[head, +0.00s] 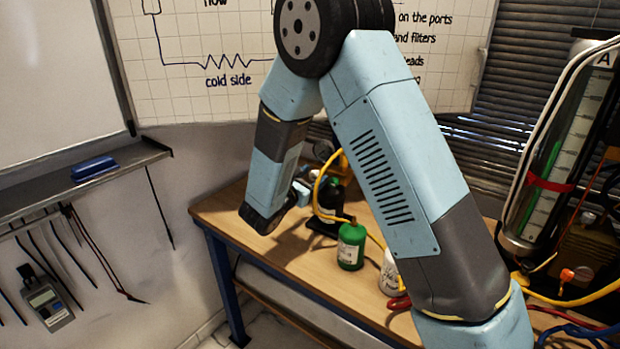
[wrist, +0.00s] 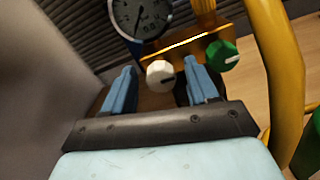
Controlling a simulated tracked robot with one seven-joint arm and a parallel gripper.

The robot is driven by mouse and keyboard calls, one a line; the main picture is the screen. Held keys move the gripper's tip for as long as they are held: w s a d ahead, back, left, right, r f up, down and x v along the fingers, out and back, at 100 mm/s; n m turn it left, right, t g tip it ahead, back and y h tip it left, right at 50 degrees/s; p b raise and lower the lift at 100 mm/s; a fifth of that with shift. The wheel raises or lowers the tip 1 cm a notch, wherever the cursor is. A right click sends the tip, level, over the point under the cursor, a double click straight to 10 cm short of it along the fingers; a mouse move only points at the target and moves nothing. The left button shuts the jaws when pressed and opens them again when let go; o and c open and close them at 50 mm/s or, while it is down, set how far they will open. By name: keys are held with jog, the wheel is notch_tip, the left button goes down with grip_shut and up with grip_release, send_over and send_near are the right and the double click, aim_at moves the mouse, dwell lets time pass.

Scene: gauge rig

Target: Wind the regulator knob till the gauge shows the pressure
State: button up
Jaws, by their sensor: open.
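In the wrist view a round gauge (wrist: 140,17) with a pale dial and dark needle is cut by the top edge; its reading is too small to tell. Below it is a brass-coloured block (wrist: 188,46) with a white knob (wrist: 160,75) bearing a dark mark, and a green knob (wrist: 222,54) to the right. My gripper (wrist: 161,67) is open, its blue fingers on either side of the white knob. I cannot tell whether they touch it. In the head view the gripper (head: 301,191) is small, and the gauge (head: 323,149) is partly hidden behind my arm.
A yellow hose (wrist: 275,60) curves close on the gripper's right. A tall glass column (head: 550,160) with hoses stands at right.

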jog(key=c, duration=1)
jog(key=shift+a, duration=0.15)
jog(key=shift+c, duration=0.3)
jog(key=shift+m, duration=0.3)
